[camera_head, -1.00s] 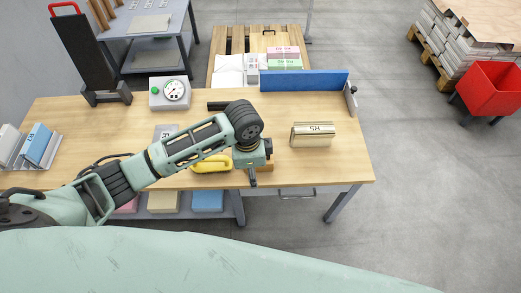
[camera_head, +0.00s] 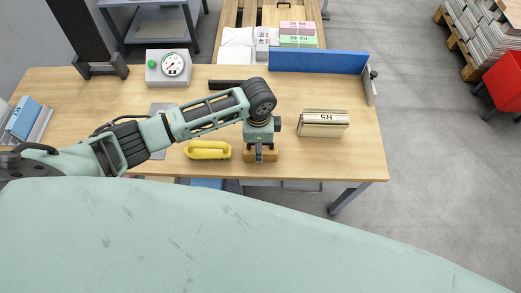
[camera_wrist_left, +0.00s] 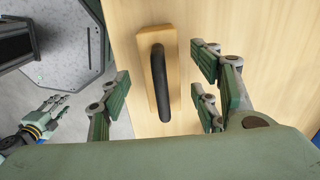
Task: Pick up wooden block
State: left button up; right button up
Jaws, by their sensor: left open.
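The wooden block (camera_head: 262,157) lies on the table near its front edge, partly hidden by my left gripper (camera_head: 259,150) in the head view. In the left wrist view the block (camera_wrist_left: 172,62) is a long light piece with a black bar handle (camera_wrist_left: 158,80) along its top. My left gripper (camera_wrist_left: 162,85) is open, with fingers on both sides of the block, apart from it. A gripper, apparently my right one (camera_wrist_left: 40,122), shows small at the left of the wrist view; its jaw state is unclear.
On the wooden table (camera_head: 350,165), a yellow object (camera_head: 207,149) lies just left of the block. A paper bundle (camera_head: 323,123) stands to the right, a blue fence (camera_head: 318,60) at the back, and a gauge box (camera_head: 168,67) at the back left.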

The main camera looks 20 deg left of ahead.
pick_arm(q)
notch_tip(320, 180, down, 4)
jog(key=shift+w+d+r, duration=0.1)
jog(key=shift+w, duration=0.05)
jog(key=shift+r, duration=0.1)
grip_shut()
dwell(0.5)
